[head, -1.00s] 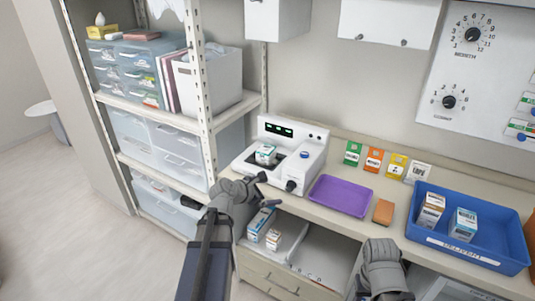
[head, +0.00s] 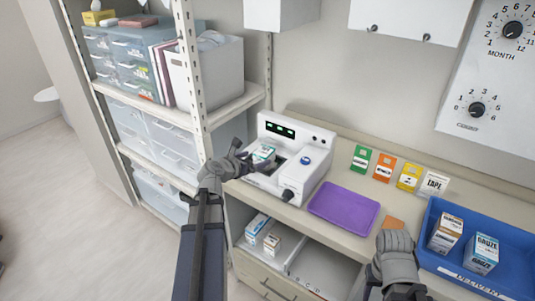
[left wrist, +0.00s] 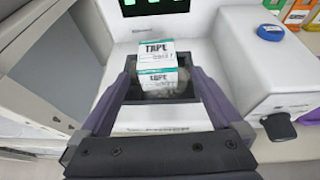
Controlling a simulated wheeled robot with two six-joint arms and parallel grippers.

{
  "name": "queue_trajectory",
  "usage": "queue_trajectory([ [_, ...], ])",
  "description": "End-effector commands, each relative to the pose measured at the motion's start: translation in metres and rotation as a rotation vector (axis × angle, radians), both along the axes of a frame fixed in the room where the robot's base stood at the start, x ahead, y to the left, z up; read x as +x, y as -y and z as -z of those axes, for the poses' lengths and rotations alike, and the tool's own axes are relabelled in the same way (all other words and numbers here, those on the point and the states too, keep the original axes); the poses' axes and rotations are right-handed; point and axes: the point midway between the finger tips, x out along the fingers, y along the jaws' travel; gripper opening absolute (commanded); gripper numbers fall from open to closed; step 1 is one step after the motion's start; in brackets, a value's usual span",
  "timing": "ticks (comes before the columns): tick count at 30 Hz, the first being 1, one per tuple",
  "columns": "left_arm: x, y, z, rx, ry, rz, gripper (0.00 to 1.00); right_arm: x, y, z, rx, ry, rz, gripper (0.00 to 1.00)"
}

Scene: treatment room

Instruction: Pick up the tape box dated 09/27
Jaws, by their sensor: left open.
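A white and teal box marked TAPE (left wrist: 157,58) sits in the dark recess of the white device (head: 314,150). It also shows in the head view (head: 264,153). Its date is too small to read. My left gripper (head: 250,163) is open at the recess, and in the left wrist view its two fingers (left wrist: 164,92) stand on either side of the box's near part. I cannot tell whether they touch it. My right gripper (head: 397,268) is low at the right, over the counter's front; its fingertips are hidden.
A purple tray (head: 344,204) lies right of the device. A blue delivery bin (head: 464,279) holds a gauze box (head: 482,254) and another box (head: 445,234). Small boxes (head: 257,226) stand in the open drawer below. Coloured cards (head: 385,171) stand along the wall. A shelf post (head: 190,75) is at left.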

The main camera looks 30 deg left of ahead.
Motion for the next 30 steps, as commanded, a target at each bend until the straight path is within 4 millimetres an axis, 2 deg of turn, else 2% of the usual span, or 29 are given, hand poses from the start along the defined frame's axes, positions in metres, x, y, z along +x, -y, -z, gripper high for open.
queue_trajectory([
  [5, 0.004, 0.000, 0.002, 0.000, 0.000, 0.000, 1.00, 0.000, 0.000, 0.002, 0.000, 0.000, 0.000, 0.50],
  [12, 0.025, 0.000, 0.011, 0.000, 0.001, 0.001, 1.00, 0.000, 0.000, 0.011, 0.000, 0.000, 0.000, 0.50],
  [19, 0.031, 0.000, 0.014, 0.001, 0.000, 0.001, 1.00, 0.000, 0.000, 0.014, 0.000, 0.000, 0.000, 0.50],
  [27, 0.066, -0.002, 0.031, 0.000, 0.000, 0.002, 1.00, 0.000, 0.000, 0.031, 0.000, 0.000, 0.000, 0.50],
  [30, 0.072, -0.002, 0.033, 0.001, 0.000, 0.001, 1.00, 0.000, 0.000, 0.033, 0.000, 0.000, 0.000, 0.50],
])
